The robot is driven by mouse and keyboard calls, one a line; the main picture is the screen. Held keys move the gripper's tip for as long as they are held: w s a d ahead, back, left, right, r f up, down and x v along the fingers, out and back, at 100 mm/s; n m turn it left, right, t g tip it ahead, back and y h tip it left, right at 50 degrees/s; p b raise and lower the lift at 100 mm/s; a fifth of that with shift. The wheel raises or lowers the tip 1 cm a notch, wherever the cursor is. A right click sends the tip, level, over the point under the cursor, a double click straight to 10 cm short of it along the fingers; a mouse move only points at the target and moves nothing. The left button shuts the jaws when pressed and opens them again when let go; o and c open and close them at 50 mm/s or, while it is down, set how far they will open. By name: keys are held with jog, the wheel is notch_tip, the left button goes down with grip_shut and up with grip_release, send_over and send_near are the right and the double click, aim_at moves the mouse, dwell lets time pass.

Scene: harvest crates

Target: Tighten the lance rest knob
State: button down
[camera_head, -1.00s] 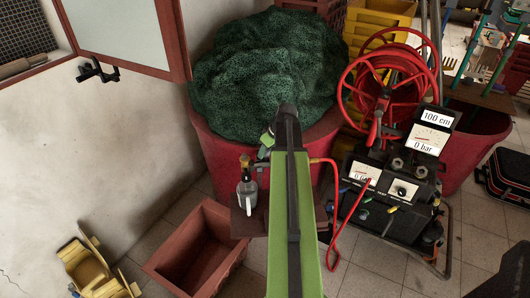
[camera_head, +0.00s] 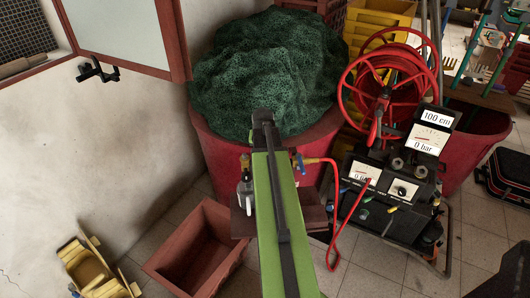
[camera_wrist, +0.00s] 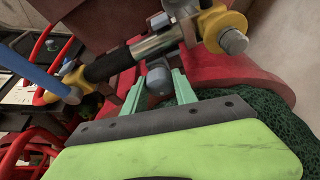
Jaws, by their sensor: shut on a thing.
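In the wrist view, the lance lies across the upper part, with a black grip (camera_wrist: 112,66), a silver section and brass-yellow fittings. A grey rounded knob (camera_wrist: 159,81) sits just below it. My gripper (camera_wrist: 158,86) has its green fingers on both sides of this knob and is shut on it. A blue lever (camera_wrist: 42,78) runs off to the left. In the head view, my green arm hides the gripper, the knob and the lance's middle; a blue and brass end (camera_head: 298,165) shows to its right.
A red tub (camera_head: 215,150) heaped with dark green netting (camera_head: 262,70) stands behind the arm. A red hose reel (camera_head: 350,85) and a gauge panel (camera_head: 408,148) stand to the right. An empty reddish crate (camera_head: 222,272) and a yellow chair-like item (camera_head: 88,265) are on the floor at left.

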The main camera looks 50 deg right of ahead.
jog(key=shift+d+m+g+h, duration=0.1)
jog(key=shift+m+g+h, duration=0.2)
jog(key=shift+m, duration=0.8)
jog(key=shift+d+m+g+h, duration=0.1)
jog(key=shift+m+g, duration=0.3)
jog(key=shift+m, duration=0.7)
jog(key=c, duration=1.3)
grip_release()
jog(key=shift+s+r, duration=0.1)
jog(key=shift+o, duration=0.2)
jog(key=shift+a, duration=0.1)
jog(key=p+v, duration=1.6)
jog(key=v, duration=0.1)
jog(key=shift+r, duration=0.15)
